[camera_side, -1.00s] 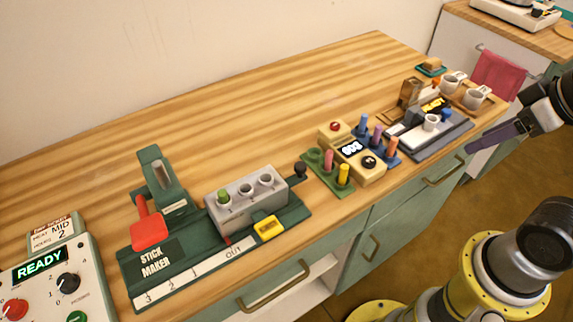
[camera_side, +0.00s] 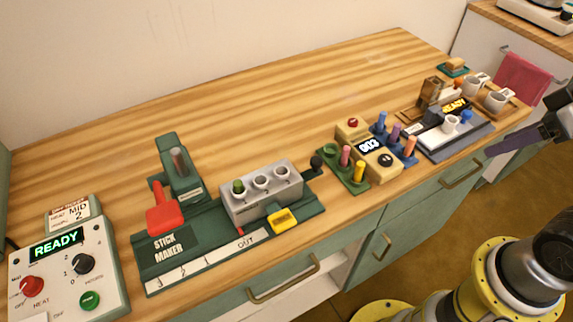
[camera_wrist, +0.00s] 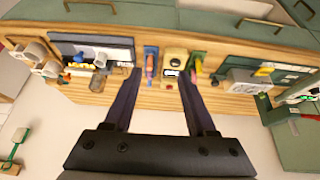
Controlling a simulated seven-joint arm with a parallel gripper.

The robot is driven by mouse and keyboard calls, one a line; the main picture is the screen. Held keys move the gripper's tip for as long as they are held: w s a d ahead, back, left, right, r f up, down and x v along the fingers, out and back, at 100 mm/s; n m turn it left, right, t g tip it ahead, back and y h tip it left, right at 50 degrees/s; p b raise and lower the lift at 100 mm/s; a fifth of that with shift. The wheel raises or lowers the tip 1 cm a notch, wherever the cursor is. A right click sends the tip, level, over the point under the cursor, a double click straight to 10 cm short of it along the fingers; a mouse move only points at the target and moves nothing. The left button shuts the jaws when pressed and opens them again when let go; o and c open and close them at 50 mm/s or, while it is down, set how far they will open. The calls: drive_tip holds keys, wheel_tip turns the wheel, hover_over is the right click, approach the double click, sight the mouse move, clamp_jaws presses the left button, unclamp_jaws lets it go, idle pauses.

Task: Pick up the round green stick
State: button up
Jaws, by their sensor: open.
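The round green stick (camera_side: 239,186) stands upright in the left hole of the grey block (camera_side: 262,196) on the stick maker (camera_side: 166,248) in the side view. Only its top shows. My gripper (camera_wrist: 160,72) is open and empty in the wrist view, its two dark fingers spread. In the side view a dark finger (camera_side: 515,140) shows at the right edge, far from the green stick. In the wrist view the grey block (camera_wrist: 243,88) is to the right of my fingers; I cannot make out the stick there.
A green holder (camera_side: 357,185) with pink and yellow sticks, a tan device (camera_side: 381,163) and a blue stick rack (camera_side: 408,163) stand right of the stick maker. A control box (camera_side: 108,260) reads READY at left. White cups (camera_side: 495,101) stand far right. The back of the table is clear.

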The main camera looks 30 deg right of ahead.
drive_tip(key=w+a+r+n, duration=0.15)
drive_tip(key=w+r, duration=0.45)
drive_tip(key=r, duration=0.6)
drive_tip(key=w+a+r+n+g+y, duration=0.1)
drive_tip(key=w+a+r+n+g, duration=0.1)
drive_tip(key=w+a+r, duration=0.5)
drive_tip(key=n+g+h, duration=0.1)
drive_tip(key=n+g, duration=0.3)
drive_tip(key=n, duration=0.2)
hover_over(237, 183)
wheel_tip(237, 183, down, 17)
drive_tip(key=shift+m, duration=0.25)
drive_tip(key=f, duration=0.7)
drive_tip(key=shift+w+d+f, duration=0.1)
drive_tip(key=shift+w+f, duration=0.1)
drive_tip(key=shift+f, duration=0.1)
drive_tip(key=shift+s+f, duration=0.15)
drive_tip(key=shift+f, duration=1.25)
drive_tip(key=shift+s+f, duration=0.1)
drive_tip(key=shift+f, duration=1.25)
clamp_jaws()
